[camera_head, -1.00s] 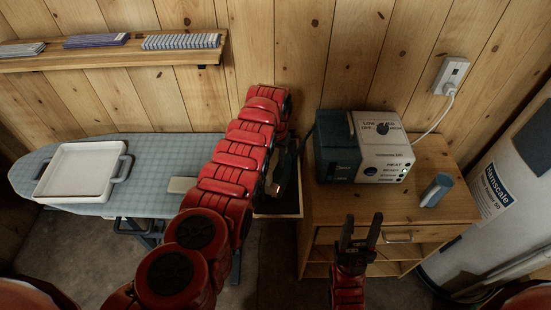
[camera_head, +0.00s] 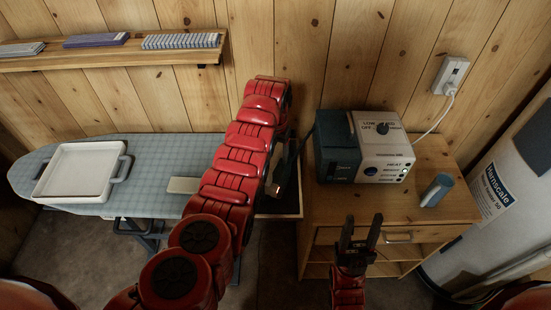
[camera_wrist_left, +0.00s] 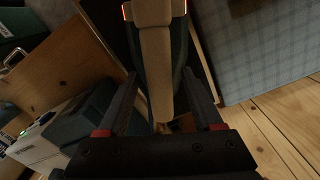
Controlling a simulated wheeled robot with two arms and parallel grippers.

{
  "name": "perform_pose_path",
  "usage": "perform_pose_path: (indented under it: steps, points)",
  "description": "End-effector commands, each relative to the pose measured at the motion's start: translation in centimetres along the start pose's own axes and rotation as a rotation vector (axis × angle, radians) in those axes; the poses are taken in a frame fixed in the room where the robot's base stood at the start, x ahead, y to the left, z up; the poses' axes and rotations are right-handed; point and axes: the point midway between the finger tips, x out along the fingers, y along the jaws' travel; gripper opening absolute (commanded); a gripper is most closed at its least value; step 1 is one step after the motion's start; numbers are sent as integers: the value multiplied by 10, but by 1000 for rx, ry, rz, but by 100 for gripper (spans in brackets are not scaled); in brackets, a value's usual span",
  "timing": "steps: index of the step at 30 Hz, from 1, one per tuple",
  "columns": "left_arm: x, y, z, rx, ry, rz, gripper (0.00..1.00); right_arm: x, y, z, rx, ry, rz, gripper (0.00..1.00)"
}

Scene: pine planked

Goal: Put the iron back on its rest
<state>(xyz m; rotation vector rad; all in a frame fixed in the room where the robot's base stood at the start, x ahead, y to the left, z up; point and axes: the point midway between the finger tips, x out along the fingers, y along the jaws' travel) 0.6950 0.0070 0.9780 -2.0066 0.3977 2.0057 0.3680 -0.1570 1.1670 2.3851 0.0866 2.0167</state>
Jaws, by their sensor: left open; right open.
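The iron (camera_wrist_left: 158,55), dark green with a beige handle and small orange lights at its far end, lies over a dark wood-edged tray (camera_wrist_left: 207,68) in the left wrist view. My left gripper (camera_wrist_left: 160,76) is open, with one finger on each side of the handle; I cannot tell whether they touch it. In the head view my red left arm hides most of the iron, and the tray's front edge (camera_head: 279,215) shows between the ironing board (camera_head: 150,208) and the wooden cabinet (camera_head: 440,203). My right gripper (camera_head: 359,232) is open and empty before the cabinet.
A teal and grey control box (camera_head: 380,160) and a blue-grey cylinder (camera_head: 436,190) stand on the cabinet. A white tray (camera_head: 82,170) and a pale pad (camera_head: 183,185) are on the ironing board. A shelf (camera_head: 110,54) hangs above; a white tank (camera_head: 490,220) stands right.

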Motion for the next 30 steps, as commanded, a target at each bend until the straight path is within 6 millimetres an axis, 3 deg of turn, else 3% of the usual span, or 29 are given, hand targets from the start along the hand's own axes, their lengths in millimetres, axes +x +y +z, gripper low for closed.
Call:
perform_pose_path:
  steps: [3,9,16,23,26,30]
  points:
    - [-24,0,-2,1,8,-1,67,-14,-1,2,0,0,0,50]
    - [-70,2,-1,3,4,1,67,-24,-1,4,0,0,0,50]
    - [-93,1,0,1,-2,1,67,-23,-1,4,0,0,0,50]
    - [-87,-4,-6,-4,27,-10,67,-23,-1,4,0,0,0,50]
    - [-64,-19,-29,-18,126,-45,67,-23,-1,4,0,0,0,50]
    - [-25,-55,-80,-42,395,-129,67,-23,-1,4,0,0,0,50]
